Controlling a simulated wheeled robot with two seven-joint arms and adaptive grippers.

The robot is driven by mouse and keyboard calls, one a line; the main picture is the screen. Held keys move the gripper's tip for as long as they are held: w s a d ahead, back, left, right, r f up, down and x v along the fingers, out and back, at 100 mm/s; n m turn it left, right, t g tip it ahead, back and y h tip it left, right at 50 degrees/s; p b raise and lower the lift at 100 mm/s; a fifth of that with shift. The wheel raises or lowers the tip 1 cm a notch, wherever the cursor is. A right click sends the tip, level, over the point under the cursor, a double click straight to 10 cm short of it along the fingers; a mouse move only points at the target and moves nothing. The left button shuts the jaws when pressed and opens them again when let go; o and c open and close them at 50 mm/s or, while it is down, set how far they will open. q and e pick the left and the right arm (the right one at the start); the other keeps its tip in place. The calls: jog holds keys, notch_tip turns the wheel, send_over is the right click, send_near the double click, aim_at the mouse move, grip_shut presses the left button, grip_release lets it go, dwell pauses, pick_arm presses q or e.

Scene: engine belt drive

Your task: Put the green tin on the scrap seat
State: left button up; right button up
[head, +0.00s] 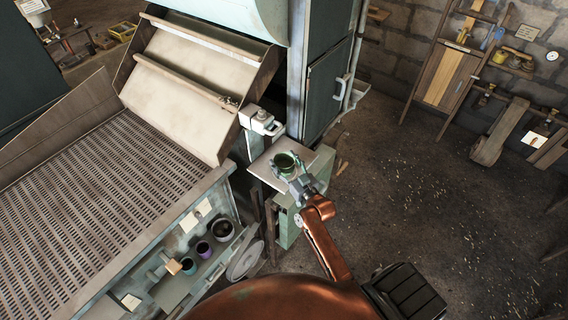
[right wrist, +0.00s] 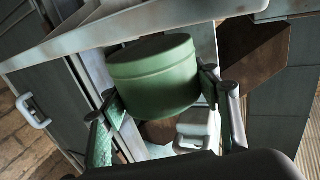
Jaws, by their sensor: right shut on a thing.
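My right gripper (head: 292,173) is shut on the tin, with one finger on each side. In the head view the tin overlaps a small pale square plate (head: 263,172) beside the machine, which looks like the scrap seat. I cannot tell whether the tin touches the plate or hangs above it. My left gripper is not in view.
A slatted metal bed (head: 85,190) fills the left. A ledge with several cups (head: 203,249) runs along its near side. A grey-green cabinet (head: 325,85) with a handle stands behind the plate. The floor (head: 430,200) at right is mostly clear.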

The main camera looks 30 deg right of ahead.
jog(key=shift+d+f, duration=0.1)
jog(key=shift+f, duration=0.7)
jog(key=shift+f, duration=0.15)
jog(key=o, duration=1.2)
jog(key=shift+c, duration=0.2)
